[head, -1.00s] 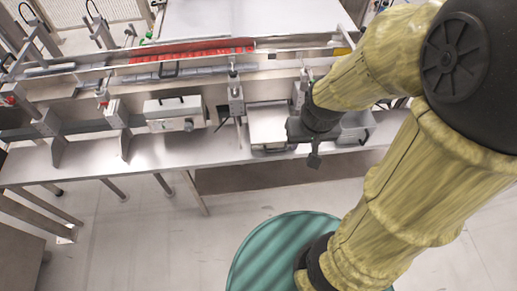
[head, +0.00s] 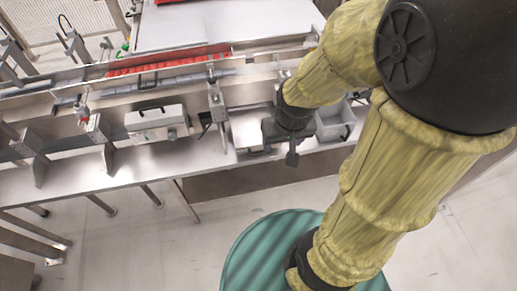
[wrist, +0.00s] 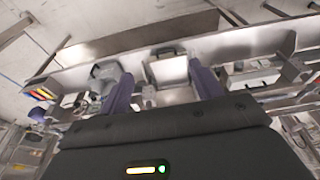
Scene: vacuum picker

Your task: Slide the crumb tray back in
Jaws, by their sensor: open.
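The crumb tray (head: 247,132) is a shallow, pale metal tray at the front of the machine bench in the head view. It sticks out toward the bench's front edge, and my wrist partly hides its right side. In the wrist view the tray (wrist: 168,72) shows near the middle with a dark handle (wrist: 163,49) on its far end. My gripper (wrist: 161,84) is open, its two purple fingers apart on either side of the tray in the picture. Nothing is between them that I can see held. I cannot tell the height gap.
A grey open bin (head: 335,118) stands just right of the tray. A white control box (head: 157,121) and a metal bracket (head: 217,103) stand to its left. Red parts (head: 170,62) lie on the conveyor behind.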

